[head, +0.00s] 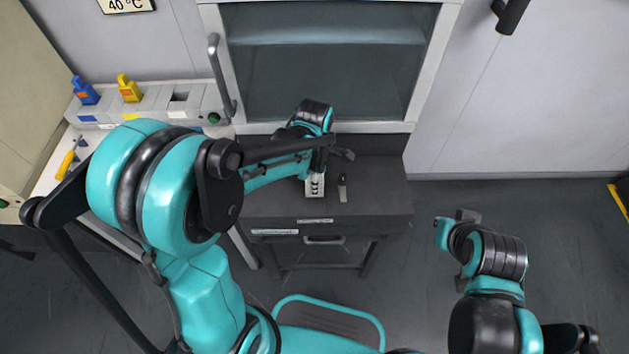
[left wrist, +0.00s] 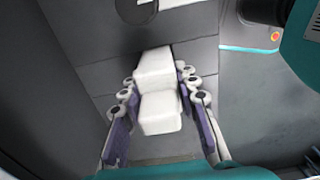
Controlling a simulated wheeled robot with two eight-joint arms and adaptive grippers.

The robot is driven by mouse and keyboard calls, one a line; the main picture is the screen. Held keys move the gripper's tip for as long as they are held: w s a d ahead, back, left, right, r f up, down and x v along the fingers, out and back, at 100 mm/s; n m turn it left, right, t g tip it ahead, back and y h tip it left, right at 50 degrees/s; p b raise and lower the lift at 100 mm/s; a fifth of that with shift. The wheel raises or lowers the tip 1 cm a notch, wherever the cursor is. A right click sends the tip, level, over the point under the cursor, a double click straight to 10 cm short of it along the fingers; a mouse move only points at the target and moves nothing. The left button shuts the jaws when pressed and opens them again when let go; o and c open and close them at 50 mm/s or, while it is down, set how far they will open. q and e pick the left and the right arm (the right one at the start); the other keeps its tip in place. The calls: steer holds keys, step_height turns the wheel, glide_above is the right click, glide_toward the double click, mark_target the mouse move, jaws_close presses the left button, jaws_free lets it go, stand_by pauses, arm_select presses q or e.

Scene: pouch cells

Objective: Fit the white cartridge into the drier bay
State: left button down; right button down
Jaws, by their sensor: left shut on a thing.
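The white cartridge (left wrist: 160,112) is a stepped white block in the left wrist view. My left gripper (left wrist: 158,118) is shut on it, with a finger along each side. A bay with a dark empty opening (head: 181,97) and a white label is at the right of the panel on the left. I take it for the drier bay. My right gripper (head: 460,222) is at the right, away from the bench; its fingers are unclear.
A blue cartridge (head: 86,92) and a yellow cartridge (head: 129,88) stand in the neighbouring bays. A yellow-handled tool (head: 67,160) lies at the left. A glass-fronted cabinet (head: 320,75) with a grey handle (head: 220,75) stands behind the dark bench (head: 380,205). A small dark piece (head: 343,188) is beside my left gripper.

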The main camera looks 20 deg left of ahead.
arm_select(q)
steer(key=shift+f+b, duration=0.3)
steer(key=shift+f, duration=0.15)
steer(key=c, duration=1.1)
jaws_free()
steer(key=shift+c, duration=0.2)
step_height(320, 180, up, 13)
steer(key=p, duration=0.6)
steer(key=shift+r, duration=0.1)
steer(key=shift+s+a+r+m, duration=0.15)
steer(key=shift+s+r+m, duration=0.15)
steer(key=shift+m, duration=0.1)
steer(key=s+a+r+m+t, duration=0.2)
steer(key=s+m, duration=0.3)
steer(key=m, duration=0.5)
steer(key=s+a+r+m+t, duration=0.2)
steer(key=s+m+t, duration=0.2)
steer(key=m, duration=0.6)
steer(key=shift+s+a+t, duration=0.2)
steer(key=shift+s+t, duration=0.15)
steer(key=shift+t, duration=0.25)
